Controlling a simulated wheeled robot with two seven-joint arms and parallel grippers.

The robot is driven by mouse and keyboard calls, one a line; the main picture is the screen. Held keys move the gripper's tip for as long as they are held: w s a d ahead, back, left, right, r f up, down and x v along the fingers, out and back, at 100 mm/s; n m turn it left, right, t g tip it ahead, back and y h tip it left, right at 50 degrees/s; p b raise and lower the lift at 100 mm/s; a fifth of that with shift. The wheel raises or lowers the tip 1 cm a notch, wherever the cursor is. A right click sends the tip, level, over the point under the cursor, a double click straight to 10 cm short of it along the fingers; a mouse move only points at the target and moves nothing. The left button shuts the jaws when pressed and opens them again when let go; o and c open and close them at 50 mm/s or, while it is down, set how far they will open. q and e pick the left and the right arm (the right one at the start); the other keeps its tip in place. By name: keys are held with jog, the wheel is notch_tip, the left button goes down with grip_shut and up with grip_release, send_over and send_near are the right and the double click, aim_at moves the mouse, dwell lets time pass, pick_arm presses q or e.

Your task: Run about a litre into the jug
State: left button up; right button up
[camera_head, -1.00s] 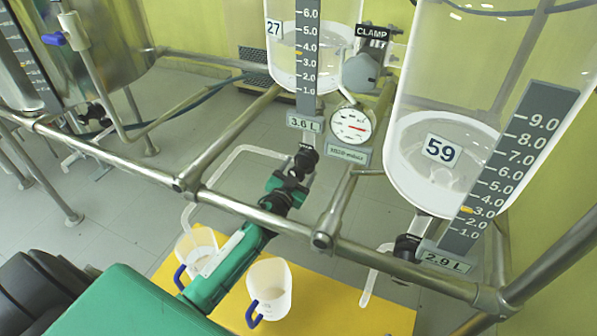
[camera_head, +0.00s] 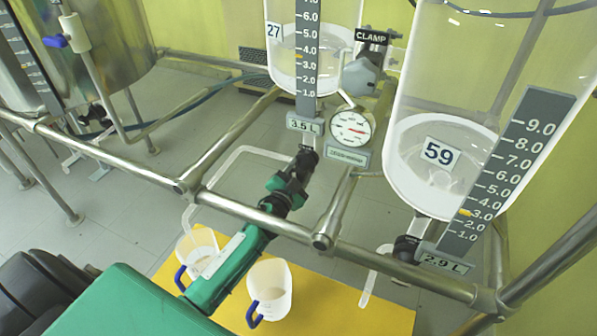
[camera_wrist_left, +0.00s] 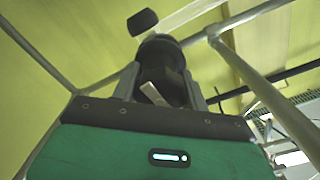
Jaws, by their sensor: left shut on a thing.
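Reactor 27 (camera_head: 318,65) is a clear vessel whose readout (camera_head: 304,124) shows 3.5 L. My left gripper (camera_head: 284,192) is shut on the black valve (camera_head: 306,158) below it; the wrist view shows the fingers either side of this dark valve body (camera_wrist_left: 160,60). A pale outlet tube (camera_head: 243,152) bends left and down to a white jug (camera_head: 197,246) with a blue handle on a yellow mat (camera_head: 350,312). The tube's end is over or in this jug; its fill level is unclear. My right gripper is out of view.
A second blue-handled jug (camera_head: 271,285) stands right of my left arm. Reactor 59 (camera_head: 440,165), reading 2.9 L, hangs at right with its own valve (camera_head: 405,248). A metal rail (camera_head: 140,170) crosses in front, and a round gauge (camera_head: 351,128) sits between the reactors.

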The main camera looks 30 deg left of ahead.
pick_arm(q)
jog(key=m, duration=0.4)
jog(key=shift+m+p, duration=0.3)
jog(key=shift+p, duration=0.05)
jog(key=m, duration=0.8)
jog(key=shift+p, duration=0.4)
jog(key=m, duration=0.3)
jog(key=shift+m, duration=0.3)
jog(key=shift+m+p, duration=0.4)
jog(key=shift+m, duration=0.8)
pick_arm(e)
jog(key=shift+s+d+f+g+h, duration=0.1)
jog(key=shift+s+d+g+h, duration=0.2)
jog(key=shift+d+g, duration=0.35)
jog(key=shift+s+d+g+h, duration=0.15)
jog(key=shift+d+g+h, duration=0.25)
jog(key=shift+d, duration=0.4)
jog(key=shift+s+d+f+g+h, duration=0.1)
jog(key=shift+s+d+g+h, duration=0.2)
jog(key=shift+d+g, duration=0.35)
pick_arm(q)
jog(key=shift+f, duration=0.1)
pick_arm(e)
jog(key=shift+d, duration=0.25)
pick_arm(q)
jog(key=o, duration=1)
